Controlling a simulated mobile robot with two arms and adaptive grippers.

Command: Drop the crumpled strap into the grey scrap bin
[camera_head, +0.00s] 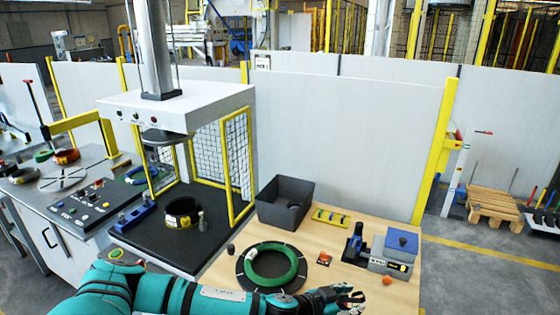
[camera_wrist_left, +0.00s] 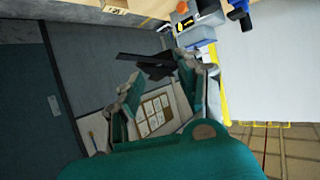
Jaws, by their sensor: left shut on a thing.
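The grey scrap bin (camera_head: 284,215) is an open, dark box at the back left of the wooden table. My left gripper (camera_head: 345,298) is at the table's front edge, in front of the bin and to its right. In the left wrist view, my left gripper (camera_wrist_left: 165,82) is shut on a dark, bent piece, which I take as the crumpled strap (camera_wrist_left: 148,62). The strap sticks out past the fingers. My right gripper is not in view.
A green coil (camera_head: 252,270) lies on a black round plate between my arm and the bin. A yellow tray (camera_head: 331,217), a blue-topped device (camera_head: 402,243) and small orange pieces (camera_head: 387,281) are on the table (camera_head: 310,238). A press (camera_head: 178,105) stands left.

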